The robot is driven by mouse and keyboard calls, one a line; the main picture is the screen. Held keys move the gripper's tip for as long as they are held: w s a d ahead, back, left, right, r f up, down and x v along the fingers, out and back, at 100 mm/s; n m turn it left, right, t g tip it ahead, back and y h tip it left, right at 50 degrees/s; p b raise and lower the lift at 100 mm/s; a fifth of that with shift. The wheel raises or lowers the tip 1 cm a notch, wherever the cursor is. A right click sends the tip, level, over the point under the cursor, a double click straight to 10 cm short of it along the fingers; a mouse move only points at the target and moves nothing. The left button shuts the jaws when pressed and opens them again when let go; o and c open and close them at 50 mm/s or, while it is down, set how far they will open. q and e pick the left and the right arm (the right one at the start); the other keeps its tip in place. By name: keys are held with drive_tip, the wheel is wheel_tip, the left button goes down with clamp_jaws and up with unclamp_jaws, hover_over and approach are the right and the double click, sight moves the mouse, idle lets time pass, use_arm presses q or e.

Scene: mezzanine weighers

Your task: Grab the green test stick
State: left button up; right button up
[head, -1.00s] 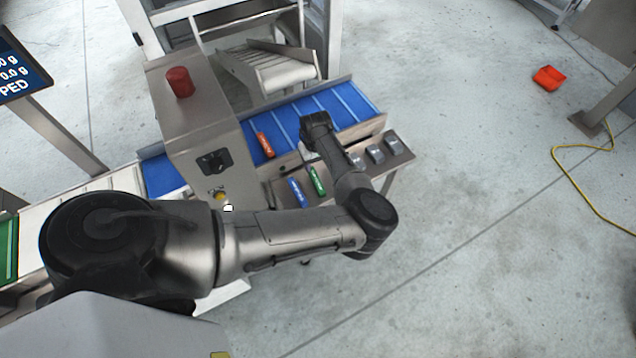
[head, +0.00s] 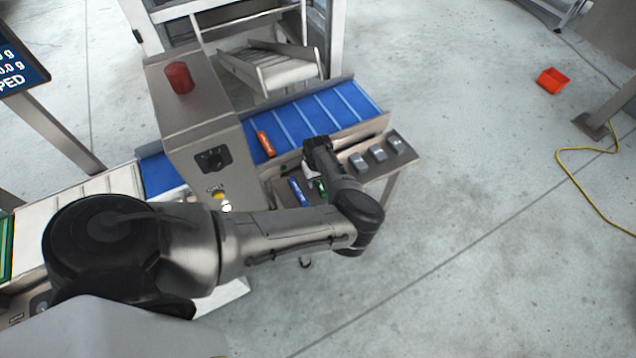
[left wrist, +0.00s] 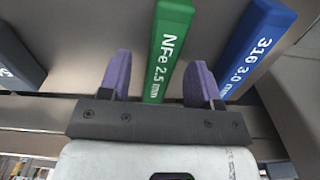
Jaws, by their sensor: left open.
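The green test stick (left wrist: 164,50), marked "NFe 2.5 mm", lies on a metal shelf and shows between the two purple fingers of my left gripper (left wrist: 158,80) in the left wrist view. The fingers are open, one on each side of it; contact cannot be told. In the head view my left gripper (head: 312,172) is over the shelf and hides most of the green stick (head: 321,188). The blue stick (left wrist: 255,45), marked "316 3.0", lies beside it, and shows left of the gripper in the head view (head: 299,192). My right gripper is not in view.
An orange stick (head: 265,144) lies on the blue conveyor belt (head: 330,108). Several grey blocks (head: 377,154) sit on the shelf right of my gripper. A steel cabinet with a red beacon (head: 179,78) stands to the left.

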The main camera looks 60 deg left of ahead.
use_arm(q)
drive_tip(key=shift+f, duration=0.1)
drive_tip(key=c, duration=1)
